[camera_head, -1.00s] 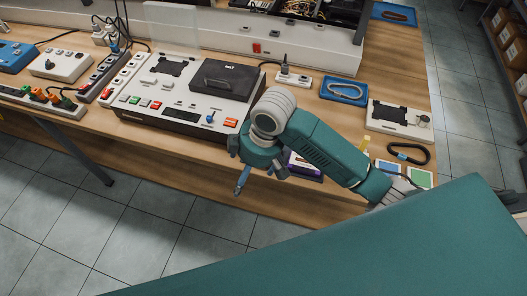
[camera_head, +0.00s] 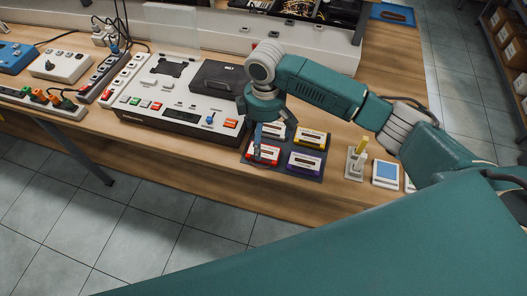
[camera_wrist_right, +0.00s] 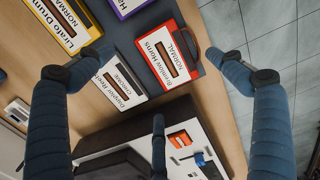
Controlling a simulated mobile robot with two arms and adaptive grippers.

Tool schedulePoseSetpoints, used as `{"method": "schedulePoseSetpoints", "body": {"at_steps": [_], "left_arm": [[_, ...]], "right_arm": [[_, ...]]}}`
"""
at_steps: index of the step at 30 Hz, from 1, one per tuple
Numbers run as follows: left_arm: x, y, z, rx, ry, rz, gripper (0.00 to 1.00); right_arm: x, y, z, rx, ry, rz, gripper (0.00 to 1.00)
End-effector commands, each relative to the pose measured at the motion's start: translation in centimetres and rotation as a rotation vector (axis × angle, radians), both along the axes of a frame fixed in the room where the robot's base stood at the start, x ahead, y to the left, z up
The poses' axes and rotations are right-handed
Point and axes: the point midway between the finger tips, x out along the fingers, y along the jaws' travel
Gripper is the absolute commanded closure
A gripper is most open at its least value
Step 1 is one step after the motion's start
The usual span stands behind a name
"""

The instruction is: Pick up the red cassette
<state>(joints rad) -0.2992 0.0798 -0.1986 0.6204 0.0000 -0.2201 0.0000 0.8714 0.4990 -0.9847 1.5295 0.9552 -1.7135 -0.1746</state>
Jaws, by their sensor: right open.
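The red cassette (camera_head: 266,154) lies flat at the front left of a dark mat (camera_head: 285,168) on the bench, partly covered by a finger of my right gripper (camera_head: 260,138). The gripper is open and hangs over the mat's left side. I see nothing held between the fingers. My left gripper is out of view.
Beside it lie a grey cassette (camera_wrist_right: 119,84), a yellow one (camera_head: 311,137) and a purple one (camera_head: 305,163). A white tape deck (camera_head: 180,97) stands close on the left. A grey stand with a yellow top (camera_head: 356,160) and a blue-faced card (camera_head: 385,172) are to the right.

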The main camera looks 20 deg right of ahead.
Motion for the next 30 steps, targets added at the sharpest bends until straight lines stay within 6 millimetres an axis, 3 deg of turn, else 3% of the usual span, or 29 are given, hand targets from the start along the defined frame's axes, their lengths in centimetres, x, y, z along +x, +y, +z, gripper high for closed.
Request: {"method": "schedulePoseSetpoints", "body": {"at_steps": [5,9,17,25,30], "left_arm": [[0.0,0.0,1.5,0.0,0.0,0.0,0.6],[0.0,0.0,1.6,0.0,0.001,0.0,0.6],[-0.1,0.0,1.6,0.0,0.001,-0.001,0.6],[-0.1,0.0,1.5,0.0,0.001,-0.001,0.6],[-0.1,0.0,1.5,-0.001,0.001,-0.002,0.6]], "right_arm": [[-0.3,0.1,-2.5,-0.002,0.006,0.0,0.07],[-0.2,0.1,-4.2,-0.002,0.001,0.0,0.07],[-0.1,0.1,-4.7,-0.001,0.0,0.001,0.07],[-0.1,0.1,-4.7,-0.001,0.0,0.001,0.56],[-0.1,0.1,-4.7,-0.001,0.0,0.0,0.56]]}}
